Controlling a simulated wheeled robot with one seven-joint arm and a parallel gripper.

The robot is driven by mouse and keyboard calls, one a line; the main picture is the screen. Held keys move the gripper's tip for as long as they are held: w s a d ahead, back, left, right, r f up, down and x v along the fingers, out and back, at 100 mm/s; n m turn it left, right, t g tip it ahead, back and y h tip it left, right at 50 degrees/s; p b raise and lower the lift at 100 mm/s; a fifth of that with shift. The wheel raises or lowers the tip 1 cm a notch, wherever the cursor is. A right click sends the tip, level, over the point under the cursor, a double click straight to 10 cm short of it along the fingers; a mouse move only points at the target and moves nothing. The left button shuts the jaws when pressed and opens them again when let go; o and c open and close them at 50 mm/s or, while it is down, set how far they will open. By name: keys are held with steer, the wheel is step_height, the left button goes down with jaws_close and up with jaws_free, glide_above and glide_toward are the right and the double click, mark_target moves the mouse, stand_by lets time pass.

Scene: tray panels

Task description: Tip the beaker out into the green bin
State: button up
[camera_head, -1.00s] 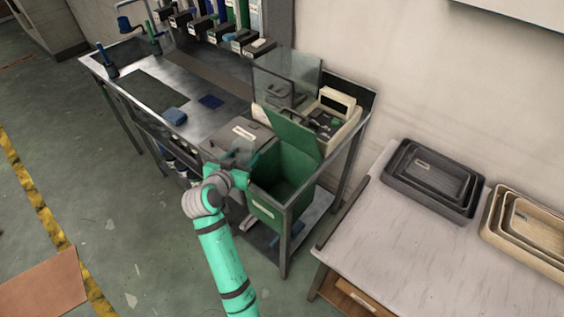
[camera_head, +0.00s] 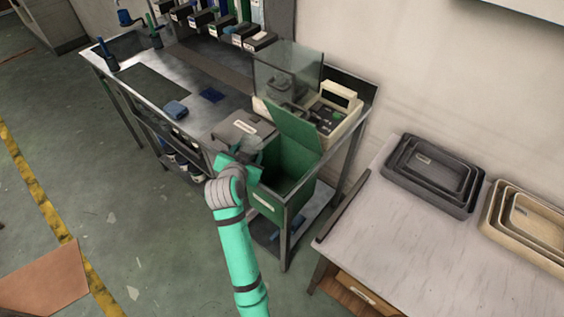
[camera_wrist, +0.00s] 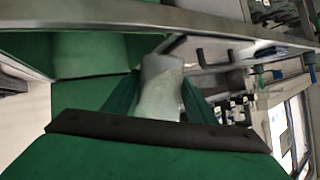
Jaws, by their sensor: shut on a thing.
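The green bin (camera_head: 267,207) stands in the right end of the metal bench frame, with its green lid (camera_head: 297,129) raised and its mouth open. My gripper (camera_head: 243,157) is just left of the bin's mouth in the head view, by the grey lidded box. In the wrist view a pale, translucent beaker (camera_wrist: 161,84) sits between the two teal fingers of my gripper (camera_wrist: 160,97), which is shut on it. The beaker looks tilted, but its contents cannot be made out. Green panels that look like the bin (camera_wrist: 92,52) fill the upper left there. In the head view the beaker is hidden by my wrist.
A grey lidded box (camera_head: 243,129) sits left of the bin. A cream machine (camera_head: 338,112) and a clear screen (camera_head: 287,72) stand behind it. A white table (camera_head: 440,240) with dark trays (camera_head: 432,178) and beige trays (camera_head: 528,222) is to the right.

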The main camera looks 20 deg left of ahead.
steer(key=shift+w+d+m, duration=0.15)
steer(key=shift+d+m, duration=0.15)
steer(key=shift+d, duration=0.1)
steer(key=shift+w+d+r+m+g+y, duration=0.1)
steer(key=shift+d+r+m+g+y, duration=0.2)
steer(key=shift+r+y, duration=0.15)
steer(key=shift+w+d+f+m+g+y+b, duration=0.15)
steer(key=shift+d+f+m+g+y+b, duration=0.3)
steer(key=shift+m+y, duration=0.45)
steer(key=shift+d, duration=0.15)
steer(key=shift+r+m+g+y, duration=0.25)
steer(key=shift+r+m+y, duration=0.05)
steer(key=shift+m+y, duration=0.4)
steer(key=shift+w+f+y+b, duration=0.15)
steer(key=shift+y+b, duration=0.1)
steer(key=shift+b, duration=0.2)
steer(key=shift+m+b, duration=0.3)
steer(key=shift+m, duration=0.1)
steer(key=shift+f, duration=0.1)
